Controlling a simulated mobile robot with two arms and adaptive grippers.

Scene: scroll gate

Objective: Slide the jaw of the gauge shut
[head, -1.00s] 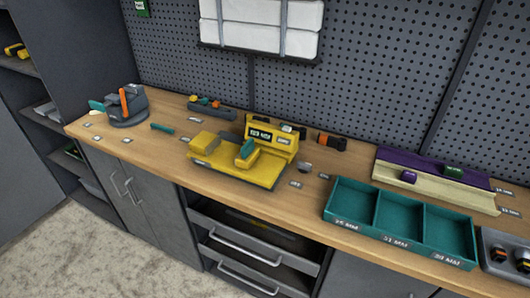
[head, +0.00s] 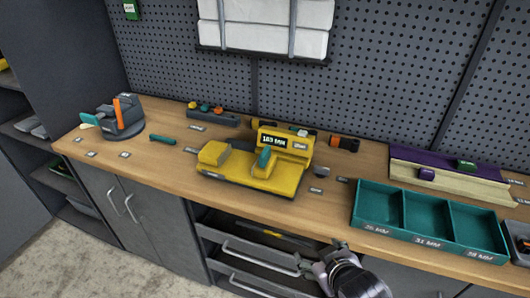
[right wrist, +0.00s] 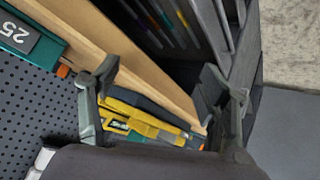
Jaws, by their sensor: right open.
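The yellow gauge (head: 240,185) sits on the wooden workbench, with a small display (head: 273,140) on its raised back part. A yellow block (head: 214,153) stands at its left end. The jaw with a teal handle (head: 264,157) stands to the right, with a gap between it and that block. In the right wrist view, a yellow body (right wrist: 150,125) that looks like the gauge shows partly, between and behind the fingers. My right gripper (head: 322,254) is open and empty, in front of the bench by the drawers, apart from the gauge. My left gripper is not in view.
A teal three-compartment tray (head: 372,227) stands to the right of the gauge. A grey vise-like device (head: 122,122) is at the left, and a purple-and-cream fixture (head: 450,175) at the back right. An open drawer (head: 245,258) juts out below the bench.

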